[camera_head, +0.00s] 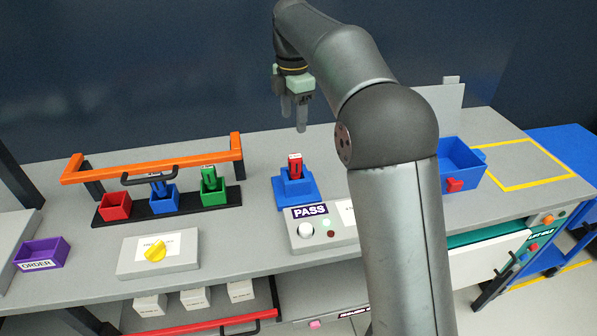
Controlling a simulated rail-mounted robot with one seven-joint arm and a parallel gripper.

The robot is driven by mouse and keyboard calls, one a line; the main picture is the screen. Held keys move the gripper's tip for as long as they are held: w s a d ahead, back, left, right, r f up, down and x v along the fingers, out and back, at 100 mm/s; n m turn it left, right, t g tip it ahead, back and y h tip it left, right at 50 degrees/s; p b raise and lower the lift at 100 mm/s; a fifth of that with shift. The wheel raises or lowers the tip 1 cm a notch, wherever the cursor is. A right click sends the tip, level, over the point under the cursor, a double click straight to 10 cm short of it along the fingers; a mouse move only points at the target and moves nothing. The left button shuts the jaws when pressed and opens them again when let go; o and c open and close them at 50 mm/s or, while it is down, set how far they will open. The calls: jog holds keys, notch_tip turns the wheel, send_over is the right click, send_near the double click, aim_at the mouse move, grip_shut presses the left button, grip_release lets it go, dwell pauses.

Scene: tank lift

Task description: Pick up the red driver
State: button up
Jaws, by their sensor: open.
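The red driver (295,165) stands upright in a blue stepped stand (291,188) near the middle of the bench. Its lower part is hidden inside the stand. My gripper (294,122) is above the bench, above the red driver in the picture and apart from it. Its fingers point down, open and empty.
Red (115,207), blue (164,201) and green (208,196) holders stand left, beneath an orange rail (150,171). A PASS box (322,228) sits in front of the blue stand. A blue bin (460,162) is right of my arm. Grey bench lies clear behind the stand.

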aim_at(296, 156)
notch_tip(296, 156, down, 9)
jog(key=shift+r, duration=0.15)
jog(key=shift+s+d+f+p, duration=0.15)
jog(key=shift+f+p, duration=0.15)
jog(key=shift+f, duration=1.05)
jog(key=shift+s+d+f+p, duration=0.15)
jog(key=shift+f+p, duration=0.1)
jog(key=shift+f, duration=1.1)
jog(key=c, duration=1.2)
